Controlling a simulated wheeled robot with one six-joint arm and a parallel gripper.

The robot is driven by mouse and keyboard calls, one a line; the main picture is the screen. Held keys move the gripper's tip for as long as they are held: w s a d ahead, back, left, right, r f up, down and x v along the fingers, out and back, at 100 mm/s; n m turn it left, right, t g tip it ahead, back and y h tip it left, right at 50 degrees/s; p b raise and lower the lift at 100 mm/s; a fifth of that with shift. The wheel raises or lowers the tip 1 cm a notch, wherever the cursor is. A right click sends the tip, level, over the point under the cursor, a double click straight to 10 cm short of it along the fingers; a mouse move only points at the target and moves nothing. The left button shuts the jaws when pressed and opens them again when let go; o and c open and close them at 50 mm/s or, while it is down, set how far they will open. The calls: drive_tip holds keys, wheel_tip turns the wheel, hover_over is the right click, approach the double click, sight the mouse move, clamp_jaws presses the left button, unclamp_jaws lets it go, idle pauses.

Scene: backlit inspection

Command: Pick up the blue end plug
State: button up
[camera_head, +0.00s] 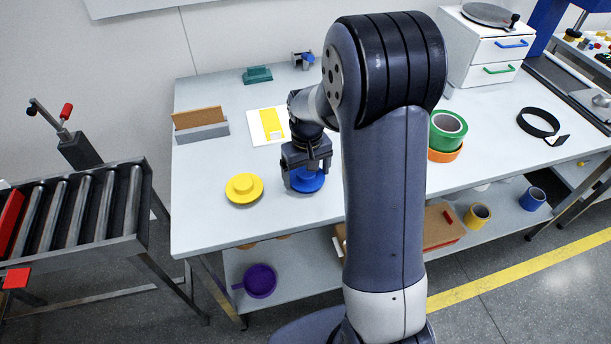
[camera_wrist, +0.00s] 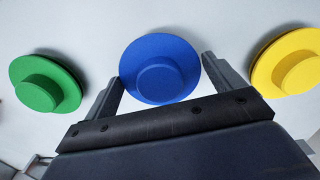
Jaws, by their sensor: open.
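The blue end plug (camera_head: 309,183) is a round disc with a raised knob, lying on the light grey table. It also shows in the wrist view (camera_wrist: 160,72), centred between my fingers. My gripper (camera_head: 306,168) points down over it and is open. In the wrist view the fingertips (camera_wrist: 162,70) lie on either side of the plug's rim. I cannot tell whether they touch it. A yellow plug (camera_head: 244,188) of the same shape lies to the left in the head view and to the right in the wrist view (camera_wrist: 290,62). A green plug (camera_wrist: 46,82) shows only in the wrist view.
A grey holder with a brown board (camera_head: 199,122), a white and yellow card (camera_head: 268,124) and a teal block (camera_head: 257,75) stand farther back. Green tape (camera_head: 448,130) lies right of my arm. A roller conveyor (camera_head: 75,210) stands left of the table.

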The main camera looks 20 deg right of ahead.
drive_tip(key=shift+f, duration=0.6)
drive_tip(key=c, duration=0.5)
drive_tip(key=shift+o, duration=0.2)
